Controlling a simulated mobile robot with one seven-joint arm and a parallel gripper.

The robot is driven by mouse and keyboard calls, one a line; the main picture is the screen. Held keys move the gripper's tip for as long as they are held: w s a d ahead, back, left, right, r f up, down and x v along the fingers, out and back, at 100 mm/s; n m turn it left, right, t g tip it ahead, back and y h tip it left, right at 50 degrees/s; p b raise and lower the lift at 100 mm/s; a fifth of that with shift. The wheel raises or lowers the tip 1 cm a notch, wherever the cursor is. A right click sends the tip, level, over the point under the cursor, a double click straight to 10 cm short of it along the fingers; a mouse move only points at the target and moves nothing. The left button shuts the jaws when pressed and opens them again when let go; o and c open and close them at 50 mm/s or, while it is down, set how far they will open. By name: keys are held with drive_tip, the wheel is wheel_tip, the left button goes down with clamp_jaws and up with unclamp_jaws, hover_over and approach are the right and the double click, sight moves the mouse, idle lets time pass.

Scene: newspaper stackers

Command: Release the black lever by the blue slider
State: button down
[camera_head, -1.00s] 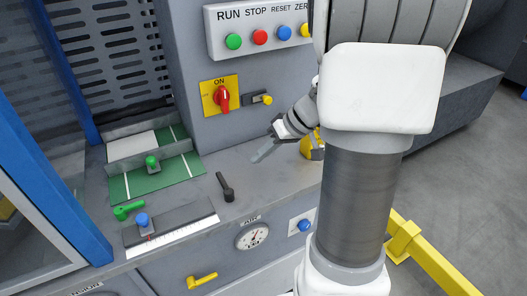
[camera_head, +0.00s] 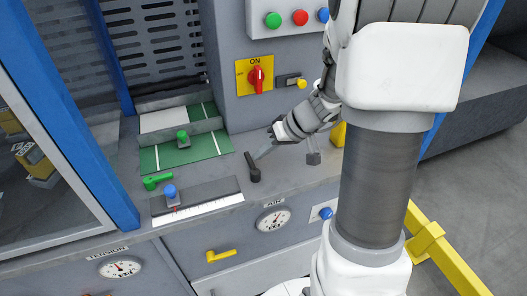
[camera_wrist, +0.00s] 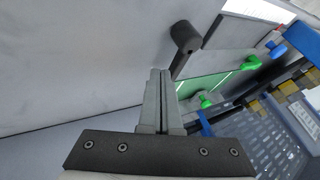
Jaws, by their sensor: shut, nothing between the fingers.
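The black lever (camera_head: 254,170) stands on the grey counter, right of the blue slider (camera_head: 170,192), which rides on a dark track with a white scale. My gripper (camera_head: 263,151) is shut and empty, just behind and right of the lever's upper end in the head view. I cannot tell whether it touches the lever. In the wrist view the closed fingers (camera_wrist: 158,78) point toward the counter, and the lever's rounded dark end (camera_wrist: 185,38) shows just beyond them to the right. The blue slider knob (camera_wrist: 278,50) is farther right there.
A green handle (camera_head: 157,182) lies left of the slider, and a green knob (camera_head: 183,136) sits on the green plate (camera_head: 205,150) behind. A red rotary switch (camera_head: 256,77) is on the wall. Gauges and a yellow handle (camera_head: 218,255) are on the front face.

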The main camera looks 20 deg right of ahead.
sight(246, 157)
drive_tip(key=shift+w+a+f+n+g+b, duration=0.1)
drive_tip(key=shift+w+a+n+g+b, duration=0.15)
drive_tip(key=shift+n+b, duration=0.5)
drive_tip(key=n+g+b, duration=0.1)
drive_tip(key=a+n+y+b, duration=0.1)
drive_tip(key=shift+w+f+n+g+b, duration=0.15)
drive_tip(key=shift+w+n+g+b, duration=0.1)
drive_tip(key=shift+g+b, duration=0.15)
drive_tip(key=n, duration=0.1)
drive_tip(key=a+n+g+b, duration=0.1)
drive_tip(key=n+g, duration=0.1)
drive_tip(key=shift+w+a+n+y, duration=0.15)
drive_tip(key=shift+a+n+y, duration=0.1)
drive_tip(key=shift+n+y, duration=0.05)
drive_tip(key=n+g, duration=0.1)
drive_tip(key=a+n+g, duration=0.1)
drive_tip(key=n, duration=0.1)
drive_tip(key=a+n+g, duration=0.1)
drive_tip(key=shift+s+r, duration=0.2)
drive_tip(key=shift+r, duration=0.1)
drive_tip(key=shift+s+a+n, duration=0.3)
drive_tip(key=shift+s+a, duration=0.05)
drive_tip(key=shift+a, duration=0.25)
drive_tip(key=shift+s+a+n+g+h+p, duration=0.15)
drive_tip(key=shift+a+n+g+h+p, duration=0.1)
drive_tip(key=shift+n+g+h+p, duration=0.25)
